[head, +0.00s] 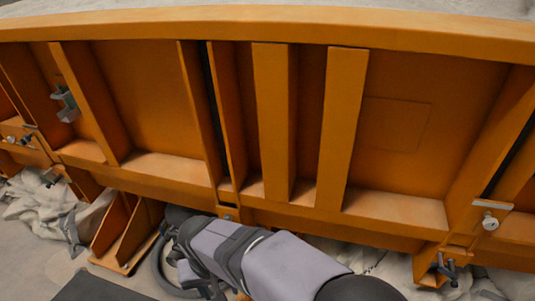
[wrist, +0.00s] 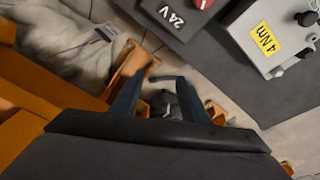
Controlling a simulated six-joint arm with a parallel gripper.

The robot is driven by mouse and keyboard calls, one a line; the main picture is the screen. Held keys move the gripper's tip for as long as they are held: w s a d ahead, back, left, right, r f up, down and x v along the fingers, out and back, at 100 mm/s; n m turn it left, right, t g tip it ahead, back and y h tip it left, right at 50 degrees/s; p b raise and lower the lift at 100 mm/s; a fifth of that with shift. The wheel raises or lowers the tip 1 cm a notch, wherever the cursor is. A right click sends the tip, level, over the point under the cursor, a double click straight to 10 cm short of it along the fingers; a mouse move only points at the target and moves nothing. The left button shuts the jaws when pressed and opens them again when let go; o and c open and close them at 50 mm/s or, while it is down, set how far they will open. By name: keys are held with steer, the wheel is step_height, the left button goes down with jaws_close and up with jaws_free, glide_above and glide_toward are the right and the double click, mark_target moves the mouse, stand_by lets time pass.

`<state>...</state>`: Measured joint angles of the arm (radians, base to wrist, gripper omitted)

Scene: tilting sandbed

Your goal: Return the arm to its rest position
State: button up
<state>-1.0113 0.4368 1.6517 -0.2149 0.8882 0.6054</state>
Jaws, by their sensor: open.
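My gripper (wrist: 157,84) shows in the wrist view with its two dark fingers spread apart. The gap between them is empty of any held thing, and orange brackets and dark parts show beyond it. In the head view my arm (head: 290,268), with pale grey covers and dark joints, lies low across the bottom centre, in front of the orange sandbed frame (head: 300,225). I cannot make out my gripper's fingers in the head view.
In the wrist view, a dark box marked 24 V (wrist: 172,17) with a red knob and a grey box with a yellow 4 Nm label (wrist: 266,40) stand at upper right. Crumpled pale cloth (wrist: 60,45) lies at upper left. Orange frame parts (wrist: 40,90) run along the left.

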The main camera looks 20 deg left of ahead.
steer(key=w+d+r+m+g+p, duration=0.1)
steer(key=w+d+m+p, duration=0.1)
steer(key=d, duration=1)
steer(key=w+d+r+m+p, duration=0.1)
steer(key=d, duration=1)
steer(key=s+d+m+g+p, duration=0.1)
steer(key=s+d, duration=0.4)
steer(key=d, duration=0.3)
steer(key=s+d+m+p, duration=0.1)
steer(key=s+d+m, duration=0.1)
steer(key=s+d, duration=0.3)
steer(key=d, duration=0.2)
steer(key=shift+d+g+h+p, duration=0.3)
steer(key=shift+d+g+p, duration=0.05)
steer(key=shift+g+p, duration=0.05)
steer(key=shift+a+f, duration=0.1)
